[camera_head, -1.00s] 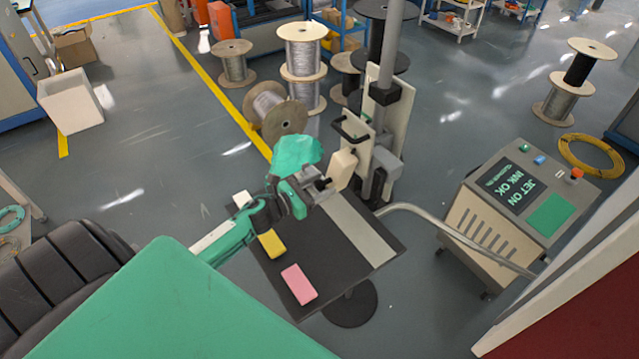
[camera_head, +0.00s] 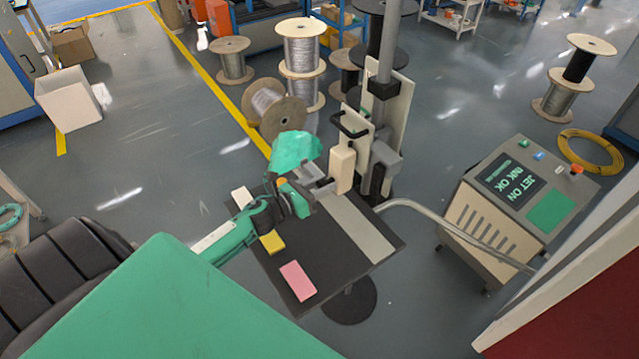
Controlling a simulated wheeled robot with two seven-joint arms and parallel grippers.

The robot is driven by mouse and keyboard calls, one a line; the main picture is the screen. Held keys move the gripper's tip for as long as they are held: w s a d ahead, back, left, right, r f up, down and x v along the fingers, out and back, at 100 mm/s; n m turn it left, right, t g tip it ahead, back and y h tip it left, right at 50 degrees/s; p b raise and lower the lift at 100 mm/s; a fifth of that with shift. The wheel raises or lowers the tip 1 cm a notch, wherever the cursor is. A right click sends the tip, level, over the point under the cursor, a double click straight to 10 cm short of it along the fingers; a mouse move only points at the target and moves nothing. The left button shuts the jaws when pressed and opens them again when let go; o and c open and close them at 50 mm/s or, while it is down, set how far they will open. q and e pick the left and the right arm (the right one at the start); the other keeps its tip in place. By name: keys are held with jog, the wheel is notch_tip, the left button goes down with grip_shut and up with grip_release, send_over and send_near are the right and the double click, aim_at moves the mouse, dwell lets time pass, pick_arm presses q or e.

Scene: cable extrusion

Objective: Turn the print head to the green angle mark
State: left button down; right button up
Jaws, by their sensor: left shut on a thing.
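The print head (camera_head: 342,170) is a cream block on the stand, beside an upright cream plate (camera_head: 358,138) with a black handle on top. My left gripper (camera_head: 325,185) reaches in from the left, with its grey fingers at the block's left side, shut on it. The fingertips are small and partly hidden by the block. My right gripper is not in view.
A dark table (camera_head: 330,245) below the head carries a yellow block (camera_head: 271,242), a pink block (camera_head: 298,281) and a white block (camera_head: 241,197). A grey post (camera_head: 391,45) rises behind. A hose runs right to the printer cabinet (camera_head: 510,205), whose screen reads "JET ON, INK OK".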

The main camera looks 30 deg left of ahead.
pick_arm(q)
jog(key=shift+d, duration=0.1)
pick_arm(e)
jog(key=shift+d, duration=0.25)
pick_arm(q)
jog(key=c, duration=1)
grip_release()
jog(key=shift+s, duration=0.15)
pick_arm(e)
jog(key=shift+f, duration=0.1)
pick_arm(q)
jog(key=shift+s+f, duration=0.1)
jog(key=shift+s, duration=0.1)
jog(key=b+v, duration=0.5)
jog(key=v, duration=0.8)
jog(key=shift+s, duration=0.1)
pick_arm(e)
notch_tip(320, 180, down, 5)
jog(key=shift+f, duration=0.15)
